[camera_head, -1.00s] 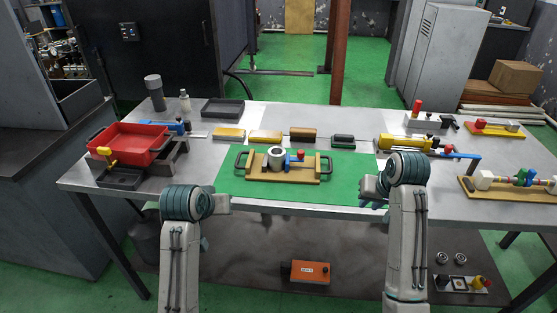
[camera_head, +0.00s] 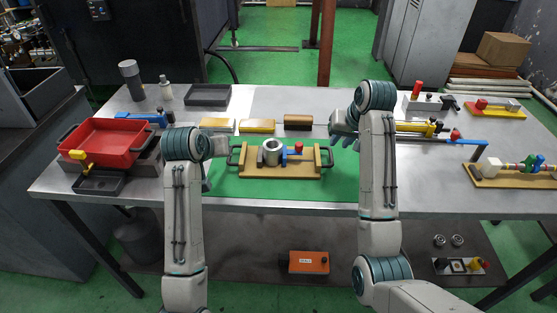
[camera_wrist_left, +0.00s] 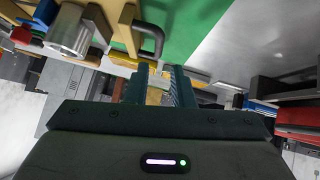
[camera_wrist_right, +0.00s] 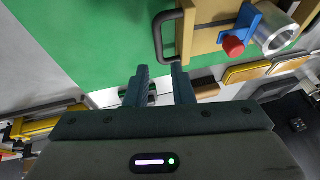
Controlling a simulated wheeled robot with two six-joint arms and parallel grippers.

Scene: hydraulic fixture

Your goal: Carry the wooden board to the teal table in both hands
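The wooden board (camera_head: 287,171) lies on a green mat (camera_head: 228,187) on the grey workbench. It carries a metal ring (camera_head: 271,152) and a blue clamp with a red knob (camera_head: 299,147). Its dark left handle shows in the left wrist view (camera_wrist_left: 152,40) and its right handle in the right wrist view (camera_wrist_right: 163,35). My left gripper (camera_wrist_left: 158,88) is open and empty near the left handle, mostly hidden behind its wrist in the head view. My right gripper (camera_wrist_right: 160,87) is open and empty near the right handle. Neither gripper touches the board. No teal table is clearly in view.
A red tray (camera_head: 103,143) stands at the bench's left end, with a black tray (camera_head: 208,95) behind. Several small blocks (camera_head: 257,126) line the space behind the board. Yellow tools and a valve assembly (camera_head: 512,172) lie to the right. An orange box (camera_head: 309,262) sits below.

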